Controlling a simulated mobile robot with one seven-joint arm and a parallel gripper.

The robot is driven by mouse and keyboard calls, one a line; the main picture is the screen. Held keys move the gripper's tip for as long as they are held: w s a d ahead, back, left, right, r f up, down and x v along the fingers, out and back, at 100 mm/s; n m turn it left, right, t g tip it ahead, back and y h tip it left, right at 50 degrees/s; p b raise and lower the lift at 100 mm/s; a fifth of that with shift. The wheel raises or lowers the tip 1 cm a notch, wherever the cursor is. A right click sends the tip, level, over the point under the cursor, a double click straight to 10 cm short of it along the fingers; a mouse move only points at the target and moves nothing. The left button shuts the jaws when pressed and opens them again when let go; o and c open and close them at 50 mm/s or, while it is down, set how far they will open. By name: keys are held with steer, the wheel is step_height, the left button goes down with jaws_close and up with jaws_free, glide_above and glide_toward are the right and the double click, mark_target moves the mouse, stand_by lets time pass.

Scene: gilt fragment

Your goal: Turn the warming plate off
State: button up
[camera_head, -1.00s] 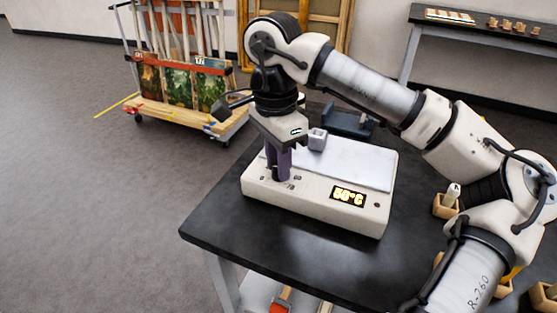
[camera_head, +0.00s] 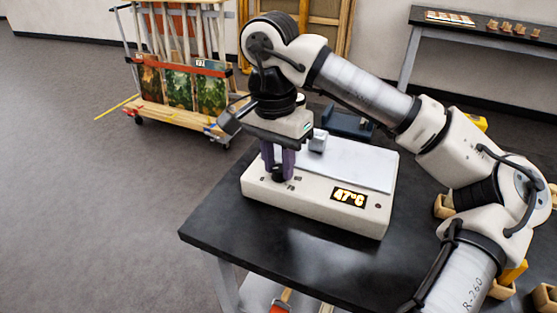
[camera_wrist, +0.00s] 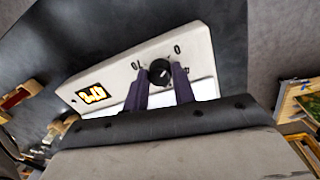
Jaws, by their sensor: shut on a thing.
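The warming plate (camera_head: 310,205) is a cream box with a white top, standing on the dark table. A black round knob (camera_head: 278,174) sits at the plate's left end. In the wrist view the knob (camera_wrist: 160,72) has a white pointer mark, with a 0 marking to its upper right and another marking to its left. My gripper (camera_head: 278,166) points down with its purple fingers shut on the knob, one on each side.
A small grey block (camera_head: 318,141) stands on the plate's white top, just behind my gripper. A dark blue object (camera_head: 347,121) lies behind the plate. Small wooden boxes (camera_head: 444,206) stand at the table's right. The table's front left (camera_head: 235,228) is bare.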

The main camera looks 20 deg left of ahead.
mark_target(274, 167)
steer(key=o, duration=1)
step_height(274, 167, up, 14)
steer(key=p, duration=0.1)
steer(key=shift+a+p, duration=0.35)
steer(key=shift+a, duration=0.1)
steer(key=shift+f, duration=0.15)
